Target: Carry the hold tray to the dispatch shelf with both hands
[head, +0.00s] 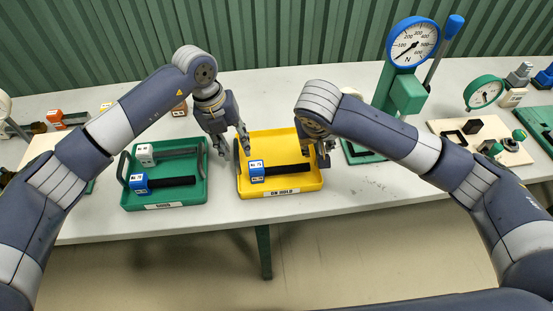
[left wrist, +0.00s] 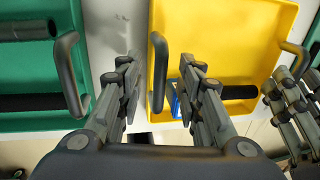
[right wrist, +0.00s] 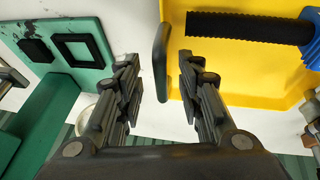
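The yellow hold tray (head: 268,148) sits on the bench and holds a black-gripped tool with a blue end block (head: 256,168). A dark handle stands at each short side. My left gripper (head: 235,152) is open at the tray's left side. In the left wrist view the left handle (left wrist: 158,72) shows between the spread fingers, apart from both. My right gripper (right wrist: 160,75) is open at the right side, largely behind my arm in the head view. In the right wrist view the right handle (right wrist: 161,62) lies between its fingers, not gripped.
A green tray (head: 196,185) with two tools stands close on the left. A green force-gauge stand (head: 406,92) is behind my right arm. Fixtures (head: 480,135) and a small dial (head: 484,93) crowd the right. The bench's front edge runs just before the trays.

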